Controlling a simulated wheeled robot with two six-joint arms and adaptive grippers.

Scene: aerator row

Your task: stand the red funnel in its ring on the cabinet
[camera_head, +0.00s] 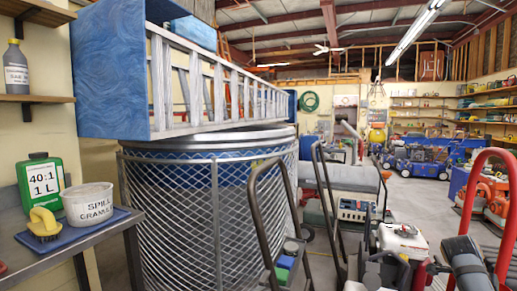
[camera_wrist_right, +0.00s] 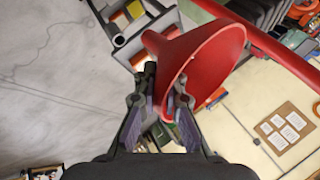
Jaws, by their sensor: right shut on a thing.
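The red funnel (camera_wrist_right: 208,58) shows in the right wrist view, tilted, with its wide mouth toward the right and its narrow end at the upper left. My right gripper (camera_wrist_right: 165,88) is shut on the funnel, with a finger on each side of its lower part. The funnel is off the floor. I cannot make out the funnel's ring or the cabinet in either view. My left gripper is not in view.
At the left, a bench (camera_head: 85,247) holds a green jug (camera_head: 40,178), a white tub (camera_head: 88,205) and a yellow object (camera_head: 43,222). A mesh-caged drum (camera_head: 205,200) stands beside it. Machines and a red tube frame (camera_head: 465,205) crowd the right; grey floor (camera_head: 420,200) shows between.

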